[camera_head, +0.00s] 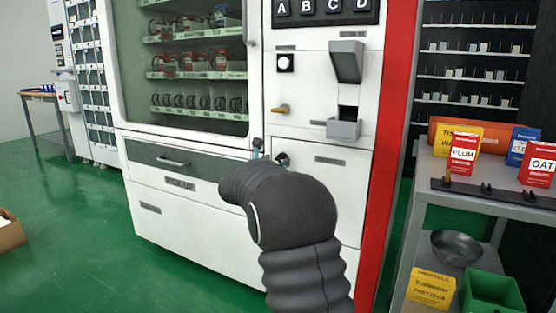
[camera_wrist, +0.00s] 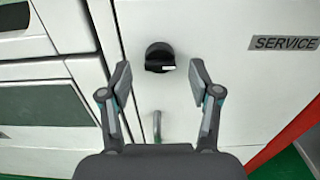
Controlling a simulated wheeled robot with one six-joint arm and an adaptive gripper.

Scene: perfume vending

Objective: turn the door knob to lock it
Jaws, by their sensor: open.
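A black door knob (camera_wrist: 160,56) with a small white mark sits on the white service panel (camera_wrist: 225,85). In the wrist view it is ahead of my gripper (camera_wrist: 160,66), between the lines of the two fingers. The fingers are open, spread on either side of the knob, with nothing between them; I cannot tell how far short of the panel they are. In the head view the knob (camera_head: 282,159) shows just above my dark arm, which hides most of my gripper.
A SERVICE label (camera_wrist: 284,43) is right of the knob. A grey shelf cart (camera_head: 500,208) stands at right.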

